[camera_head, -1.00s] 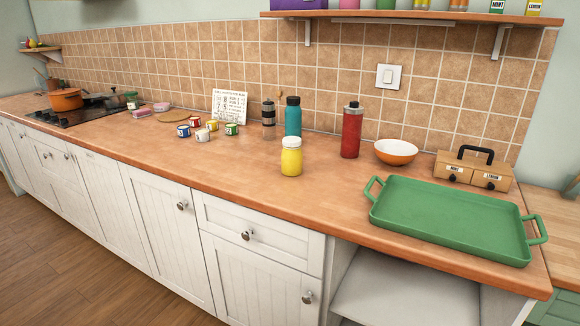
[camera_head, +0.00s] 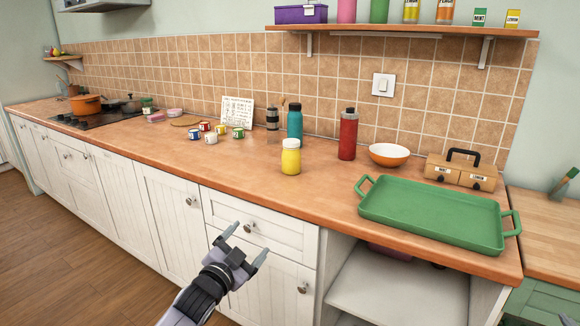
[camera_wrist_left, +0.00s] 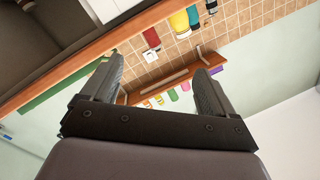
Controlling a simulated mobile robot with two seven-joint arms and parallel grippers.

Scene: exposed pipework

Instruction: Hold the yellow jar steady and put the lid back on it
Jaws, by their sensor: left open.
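The yellow jar (camera_head: 291,161) stands upright on the wooden counter, in front of the teal bottle. A white top (camera_head: 291,143), which looks like a lid, sits on its mouth; how tightly it sits cannot be told. I see no separate loose lid. My left gripper (camera_head: 251,237) is open and empty, in front of the cabinet drawers, below and left of the jar and apart from it. In the left wrist view, the open fingers (camera_wrist_left: 158,65) frame the wall, and the yellow jar (camera_wrist_left: 180,20) shows upside down near the top. My right gripper is not in view.
A teal bottle (camera_head: 295,124) and a red bottle (camera_head: 347,135) stand behind the jar. A green tray (camera_head: 432,211) lies to the right, with an orange bowl (camera_head: 389,155) behind it. Small cups (camera_head: 211,138) stand to the left. The counter edge lies between gripper and jar.

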